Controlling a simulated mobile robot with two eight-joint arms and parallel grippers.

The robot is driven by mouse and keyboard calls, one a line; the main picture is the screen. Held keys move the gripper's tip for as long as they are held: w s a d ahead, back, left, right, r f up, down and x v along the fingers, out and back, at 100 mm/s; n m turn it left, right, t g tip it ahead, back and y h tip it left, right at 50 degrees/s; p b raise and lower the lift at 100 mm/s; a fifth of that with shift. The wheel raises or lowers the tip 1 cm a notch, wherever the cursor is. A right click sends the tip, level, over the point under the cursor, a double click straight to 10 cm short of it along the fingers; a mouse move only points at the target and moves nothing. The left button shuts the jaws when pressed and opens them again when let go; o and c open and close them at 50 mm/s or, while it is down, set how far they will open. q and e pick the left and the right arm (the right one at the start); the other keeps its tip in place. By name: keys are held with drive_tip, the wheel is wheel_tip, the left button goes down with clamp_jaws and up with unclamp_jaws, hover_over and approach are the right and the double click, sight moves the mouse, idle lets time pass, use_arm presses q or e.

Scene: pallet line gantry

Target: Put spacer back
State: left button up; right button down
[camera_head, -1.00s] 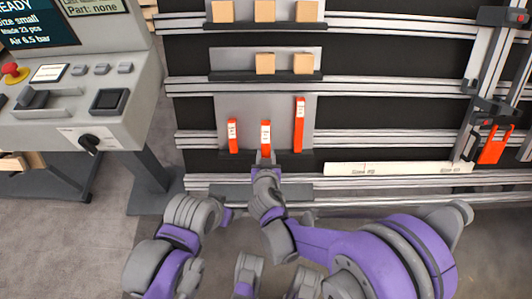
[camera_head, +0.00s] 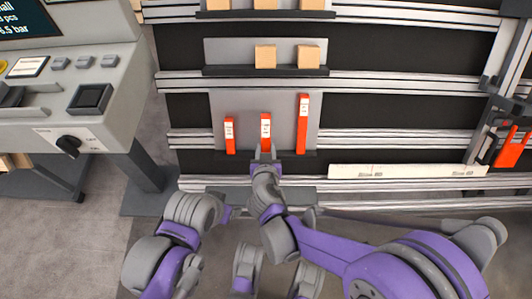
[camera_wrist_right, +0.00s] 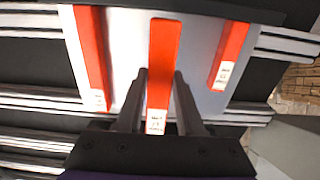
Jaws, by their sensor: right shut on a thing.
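Three orange-red spacers with white labels stand before a grey back plate (camera_head: 282,105) on a dark ledge. The middle spacer (camera_head: 266,130) is upright between a shorter one (camera_head: 230,136) on the left and a taller one (camera_head: 302,124) on the right. My right gripper (camera_head: 264,154) is shut on the middle spacer near its lower end. In the right wrist view, the two dark fingers (camera_wrist_right: 160,100) flank this spacer (camera_wrist_right: 163,60) by its label. I cannot tell whether its foot rests on the ledge. My left arm shows at lower left, but its fingers do not show.
A shelf above holds two wooden blocks (camera_head: 265,55). Aluminium rails (camera_head: 420,140) cross the frame, with a pale labelled strip (camera_head: 405,171) at lower right. Another orange piece (camera_head: 513,147) is at the far right. A grey control console (camera_head: 75,90) stands on the left.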

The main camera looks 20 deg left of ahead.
drive_tip(key=shift+b+x, duration=1.3)
drive_tip(key=shift+x, duration=2.45)
drive_tip(key=shift+w+a+f, duration=0.1)
drive_tip(key=shift+w+f, duration=0.05)
drive_tip(key=shift+w, duration=0.15)
drive_tip(key=shift+s+f, duration=0.15)
drive_tip(key=shift+f, duration=0.15)
drive_tip(key=shift+c, duration=2.2)
unclamp_jaws()
drive_tip(key=p+v, duration=0.2)
drive_tip(key=v, duration=0.9)
drive_tip(key=shift+p, duration=0.35)
